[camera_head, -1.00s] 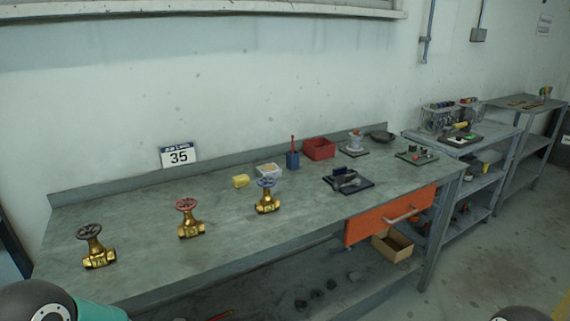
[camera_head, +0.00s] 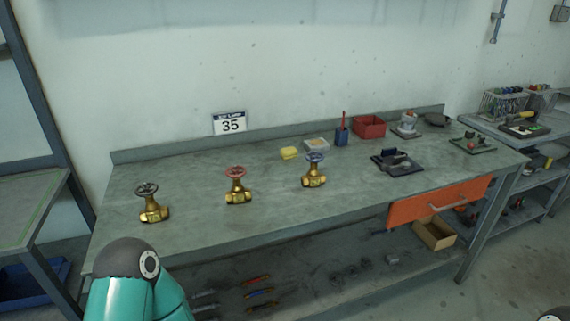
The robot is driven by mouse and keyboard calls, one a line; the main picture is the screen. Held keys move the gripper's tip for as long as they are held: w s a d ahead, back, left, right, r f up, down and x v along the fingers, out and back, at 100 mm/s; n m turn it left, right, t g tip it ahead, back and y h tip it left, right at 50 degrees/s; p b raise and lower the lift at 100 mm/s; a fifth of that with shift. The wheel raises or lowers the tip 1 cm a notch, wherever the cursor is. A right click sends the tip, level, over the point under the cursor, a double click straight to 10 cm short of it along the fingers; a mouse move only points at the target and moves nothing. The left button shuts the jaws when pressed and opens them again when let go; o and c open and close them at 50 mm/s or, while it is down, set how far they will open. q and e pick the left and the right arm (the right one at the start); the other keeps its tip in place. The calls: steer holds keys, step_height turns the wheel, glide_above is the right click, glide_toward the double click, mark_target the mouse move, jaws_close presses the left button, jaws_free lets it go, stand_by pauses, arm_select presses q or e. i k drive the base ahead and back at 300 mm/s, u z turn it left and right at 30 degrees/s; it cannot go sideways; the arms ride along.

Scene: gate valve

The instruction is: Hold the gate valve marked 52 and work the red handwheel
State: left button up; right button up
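Three brass gate valves stand upright in a row on the grey workbench (camera_head: 200,225). The middle one (camera_head: 238,197) has a red handwheel (camera_head: 235,172). The left one (camera_head: 154,213) has a dark handwheel, and the right one (camera_head: 314,181) has a blue handwheel. The mark 52 cannot be read on any of them. My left arm shows as a teal and dark link at the lower left, short of the bench's front edge; its gripper is out of view. My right gripper is out of view too.
A sign reading 35 (camera_head: 229,123) stands behind the valves. A yellow block (camera_head: 289,153), a red bin (camera_head: 369,126) and a black vise-like fixture (camera_head: 397,162) are further right. The bench front near the valves is clear.

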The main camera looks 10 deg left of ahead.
mark_target(235, 173)
steer(key=u, duration=0.45)
steer(key=k, duration=1.15)
steer(key=z, duration=0.2)
steer(key=i, duration=2.25)
steer(key=u, duration=0.75)
steer(key=k, duration=0.9)
steer(key=u, duration=0.05)
